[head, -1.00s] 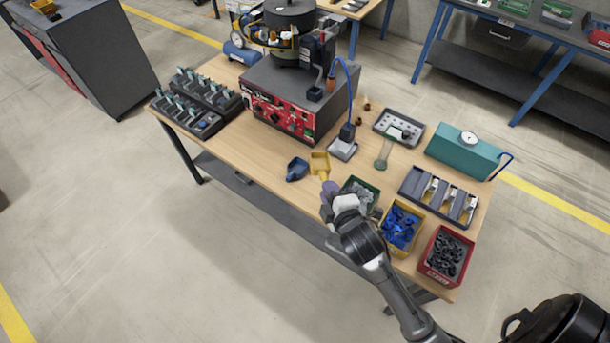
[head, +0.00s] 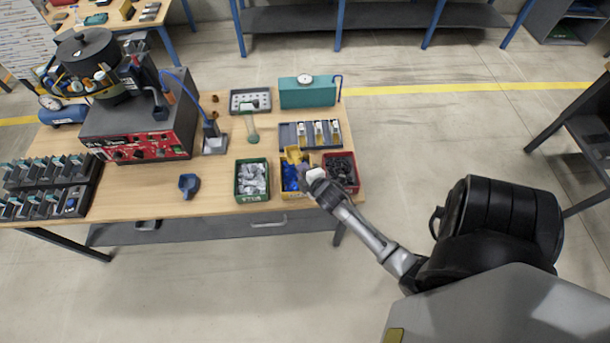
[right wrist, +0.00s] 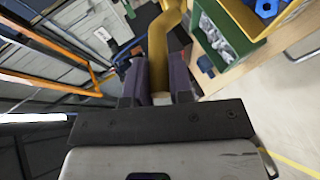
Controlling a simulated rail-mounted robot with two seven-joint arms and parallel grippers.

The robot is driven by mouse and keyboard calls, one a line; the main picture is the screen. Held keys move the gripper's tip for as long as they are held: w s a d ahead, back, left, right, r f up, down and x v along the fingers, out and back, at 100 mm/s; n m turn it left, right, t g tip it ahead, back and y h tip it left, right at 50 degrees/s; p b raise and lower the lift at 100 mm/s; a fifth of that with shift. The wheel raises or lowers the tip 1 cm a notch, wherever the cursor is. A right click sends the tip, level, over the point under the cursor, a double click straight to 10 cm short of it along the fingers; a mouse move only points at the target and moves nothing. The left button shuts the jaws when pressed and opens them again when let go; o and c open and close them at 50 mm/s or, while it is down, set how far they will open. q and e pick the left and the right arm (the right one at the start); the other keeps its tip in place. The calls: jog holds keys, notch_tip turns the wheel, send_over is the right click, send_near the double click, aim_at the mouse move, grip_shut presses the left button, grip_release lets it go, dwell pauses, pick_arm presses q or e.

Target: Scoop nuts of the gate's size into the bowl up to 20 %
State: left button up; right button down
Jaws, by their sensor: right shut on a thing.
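My right gripper (head: 306,172) is shut on the handle of a yellow scoop (head: 293,155). The scoop is over the yellow bin (head: 290,197) of blue nuts (head: 290,177); I cannot tell whether it touches them or carries any. In the right wrist view the yellow handle (right wrist: 163,45) stands between both fingers. A green bin (head: 252,197) holds grey nuts (head: 251,179), and a red bin (head: 353,187) holds dark nuts (head: 339,167). The black feeder bowl (head: 87,48) sits on the feeder at the left; its inside is hidden. My left gripper is out of view.
A dark blue scoop (head: 189,186) lies on the table (head: 222,202). Behind the bins are a grey slotted tray (head: 290,136), a teal box with a dial (head: 307,95) and a tray with holes (head: 250,100). A blue-corded stand (head: 213,140) is beside the feeder.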

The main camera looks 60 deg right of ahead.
jog(key=shift+w+d+r, duration=0.1)
jog(key=shift+w+r, duration=0.1)
jog(key=shift+w+f+g+y+b, duration=0.1)
jog(key=shift+f+g+y+b, duration=0.25)
jog(key=shift+f, duration=0.45)
notch_tip(320, 180, down, 8)
jog(key=b, duration=0.4)
jog(key=shift+w+d+g+y, duration=0.25)
jog(key=shift+d+g+y, duration=0.1)
jog(key=shift+f, duration=0.1)
